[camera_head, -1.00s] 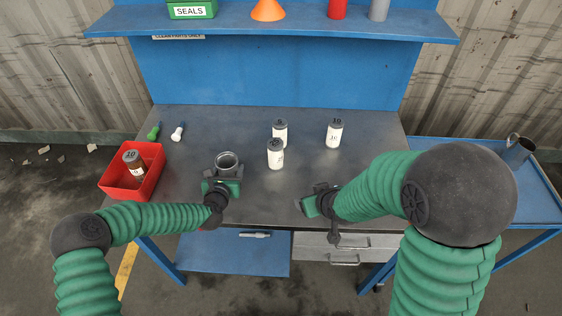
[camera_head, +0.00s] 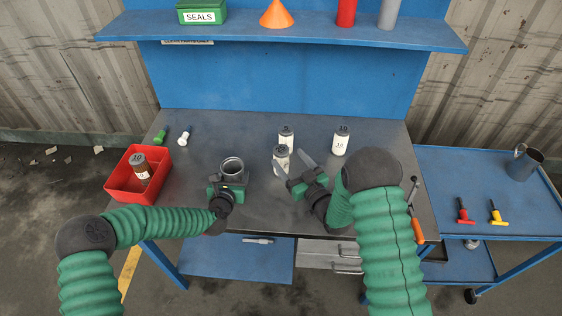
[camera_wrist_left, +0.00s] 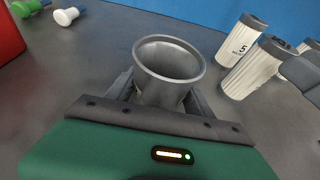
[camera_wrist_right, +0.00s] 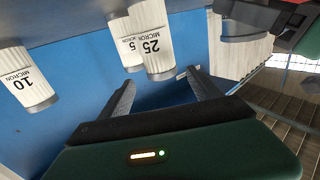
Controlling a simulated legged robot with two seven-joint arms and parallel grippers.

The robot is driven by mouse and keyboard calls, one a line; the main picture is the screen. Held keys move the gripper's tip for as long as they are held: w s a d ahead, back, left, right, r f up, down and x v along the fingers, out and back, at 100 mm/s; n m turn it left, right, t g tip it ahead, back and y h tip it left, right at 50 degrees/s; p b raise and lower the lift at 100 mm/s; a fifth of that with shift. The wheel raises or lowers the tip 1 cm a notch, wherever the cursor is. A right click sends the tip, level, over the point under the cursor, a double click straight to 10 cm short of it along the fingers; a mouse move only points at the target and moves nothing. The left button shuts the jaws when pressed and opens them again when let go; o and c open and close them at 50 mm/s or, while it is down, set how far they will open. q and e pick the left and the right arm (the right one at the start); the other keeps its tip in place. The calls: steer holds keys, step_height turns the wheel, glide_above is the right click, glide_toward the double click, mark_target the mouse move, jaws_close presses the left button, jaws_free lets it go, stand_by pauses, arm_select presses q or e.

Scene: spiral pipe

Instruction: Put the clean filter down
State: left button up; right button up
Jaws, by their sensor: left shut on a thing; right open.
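Three white filters with dark caps stand upright on the bench in the head view: the 25 micron one (camera_head: 282,161) in front, the 5 micron one (camera_head: 286,136) behind it, and the 10 micron one (camera_head: 342,142) to the right. My left gripper (camera_head: 230,177) is shut on a grey open-topped cup (camera_head: 232,166); its empty mouth faces up in the left wrist view (camera_wrist_left: 169,62). My right gripper (camera_head: 294,165) is open and empty, its fingers beside the 25 micron filter. The right wrist view shows nothing between those fingers (camera_wrist_right: 163,92).
A red bin (camera_head: 114,190) at the left holds a brown, dirty-looking filter (camera_head: 140,168) marked 10. A green and a white tool (camera_head: 185,136) lie behind it. A blue trolley (camera_head: 450,175) with red and yellow tools stands at the right.

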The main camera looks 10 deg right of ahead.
mark_target(280, 152)
steer(key=x, duration=0.5)
steer(key=shift+w+a+f, duration=0.1)
steer(key=shift+w+a, duration=0.1)
steer(key=shift+w, duration=0.05)
jaws_close()
